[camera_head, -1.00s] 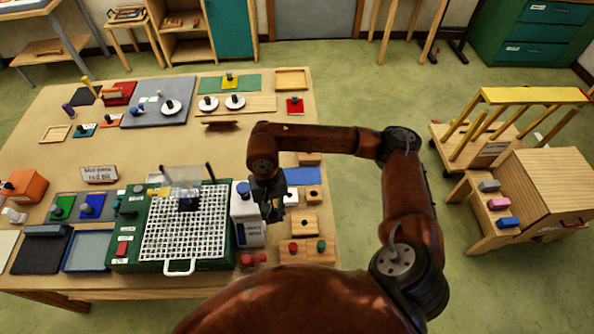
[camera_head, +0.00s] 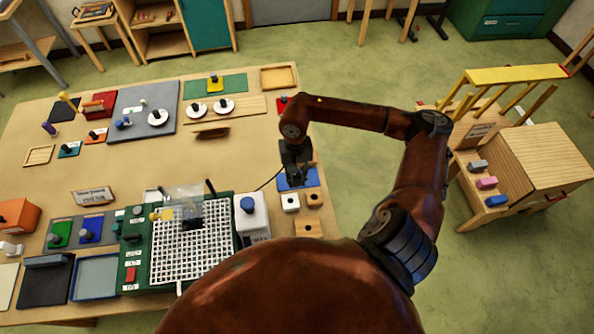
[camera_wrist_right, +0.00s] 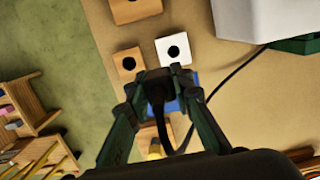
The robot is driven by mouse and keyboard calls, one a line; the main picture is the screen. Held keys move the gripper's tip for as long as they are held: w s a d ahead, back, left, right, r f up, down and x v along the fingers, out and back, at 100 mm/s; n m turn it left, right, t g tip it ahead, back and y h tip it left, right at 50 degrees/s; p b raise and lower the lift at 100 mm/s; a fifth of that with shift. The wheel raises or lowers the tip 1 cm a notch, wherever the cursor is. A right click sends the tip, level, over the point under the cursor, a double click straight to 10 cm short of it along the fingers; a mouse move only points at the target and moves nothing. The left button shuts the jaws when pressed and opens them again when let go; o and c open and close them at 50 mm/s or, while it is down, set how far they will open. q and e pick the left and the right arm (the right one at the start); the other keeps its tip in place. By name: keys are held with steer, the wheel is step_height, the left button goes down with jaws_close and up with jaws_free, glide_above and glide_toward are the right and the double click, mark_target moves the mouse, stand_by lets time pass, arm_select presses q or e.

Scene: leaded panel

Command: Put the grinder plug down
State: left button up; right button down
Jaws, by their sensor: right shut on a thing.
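My right gripper (camera_head: 296,180) is over the blue mat (camera_head: 313,178) at the right side of the table. In the right wrist view its fingers (camera_wrist_right: 160,84) are shut on the black plug (camera_wrist_right: 158,92), with a dark cord trailing from it. Part of the blue mat (camera_wrist_right: 174,106) shows behind the plug. Whether the plug touches the mat is unclear. The cord (camera_head: 268,182) runs towards the green grinder (camera_head: 136,258), which has a white grid top and a white box (camera_head: 256,226) at its right. My left gripper is out of view.
A white block (camera_head: 290,203) and a wooden block (camera_head: 314,199), each with a dark hole, stand just in front of the mat. Another wooden block (camera_head: 307,228) is nearer me. A dark brush-like thing (camera_head: 211,133) lies left of my gripper. The table's right edge is close.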

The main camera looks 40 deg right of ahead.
steer(key=w+d+f, duration=0.1)
steer(key=w+f, duration=0.1)
steer(key=w+d+f+p, duration=0.1)
steer(key=w+d+f, duration=0.1)
steer(key=w+d+f+p, duration=0.1)
steer(key=w+d+f, duration=0.1)
steer(key=f, duration=0.1)
steer(key=shift+w+d+f, duration=0.1)
steer(key=shift+w+d, duration=0.15)
step_height(320, 180, down, 3)
steer(key=shift+w+d+r+p, duration=0.1)
steer(key=shift+w+r+p, duration=0.05)
steer(key=shift+p, duration=1.05)
steer(key=shift+d+f, duration=0.1)
steer(key=shift+f, duration=0.3)
steer(key=shift+f+b, duration=0.25)
steer(key=shift+b, duration=0.05)
steer(key=c, duration=1.7)
jaws_free()
steer(key=shift+r, duration=0.1)
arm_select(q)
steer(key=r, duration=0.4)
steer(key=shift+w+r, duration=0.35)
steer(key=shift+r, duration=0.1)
arm_select(e)
steer(key=shift+r, duration=0.1)
